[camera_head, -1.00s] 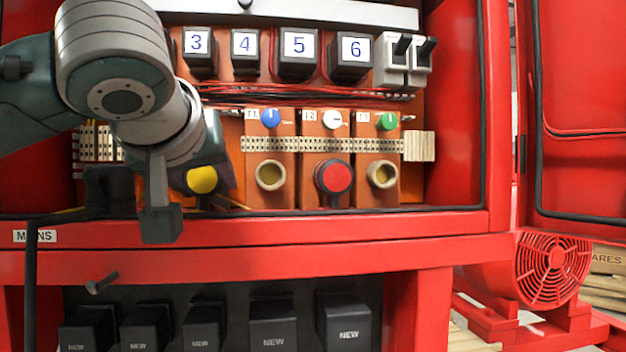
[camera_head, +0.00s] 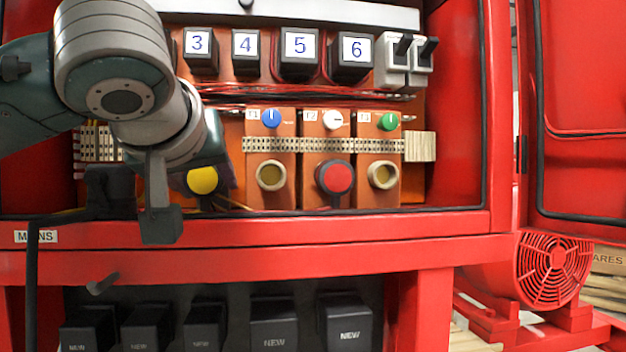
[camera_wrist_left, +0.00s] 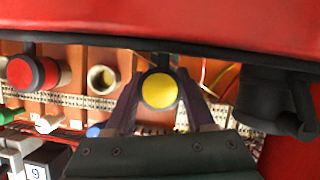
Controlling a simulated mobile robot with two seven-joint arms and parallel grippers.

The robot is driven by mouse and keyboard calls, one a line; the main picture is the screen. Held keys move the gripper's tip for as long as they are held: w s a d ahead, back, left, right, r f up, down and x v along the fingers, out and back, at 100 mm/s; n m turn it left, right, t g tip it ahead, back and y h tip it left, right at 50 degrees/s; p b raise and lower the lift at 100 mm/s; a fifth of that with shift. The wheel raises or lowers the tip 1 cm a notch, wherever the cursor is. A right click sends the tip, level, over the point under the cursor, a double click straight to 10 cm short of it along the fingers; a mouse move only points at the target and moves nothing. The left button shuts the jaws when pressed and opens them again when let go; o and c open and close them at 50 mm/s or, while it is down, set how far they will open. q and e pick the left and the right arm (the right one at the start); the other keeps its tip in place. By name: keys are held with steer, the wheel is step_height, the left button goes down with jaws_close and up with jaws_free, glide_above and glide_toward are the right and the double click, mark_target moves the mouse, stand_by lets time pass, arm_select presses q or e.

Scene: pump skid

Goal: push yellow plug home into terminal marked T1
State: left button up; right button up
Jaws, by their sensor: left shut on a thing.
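The yellow plug (camera_head: 202,180) is held in my left gripper (camera_head: 212,172), left of the terminals in the head view. The left wrist view shows its round yellow end (camera_wrist_left: 159,90) between the two dark fingers (camera_wrist_left: 160,100), which are shut on it. The terminal marked T1 (camera_head: 270,175) is an empty cream ring on an orange block, under a blue knob. It also shows in the left wrist view (camera_wrist_left: 102,78), left of the plug. The plug is apart from it. My right gripper is in neither view.
A red plug (camera_head: 335,177) sits in the middle terminal, and the right terminal (camera_head: 382,175) is an open ring. A terminal strip (camera_head: 325,145) runs above them. The red cabinet sill (camera_head: 330,228) lies below.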

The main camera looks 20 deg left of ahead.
mark_target(206, 191)
arm_select(q)
steer(key=shift+s+d+f+p, duration=0.1)
steer(key=shift+s+d, duration=0.3)
steer(key=shift+s, duration=0.2)
steer(key=shift+s+d+r+p, duration=0.1)
steer(key=shift+s+d, duration=0.25)
steer(key=shift+s, duration=0.3)
steer(key=shift+s+d+f+p, duration=0.1)
steer(key=shift+s+d, duration=0.3)
steer(key=shift+s, duration=0.2)
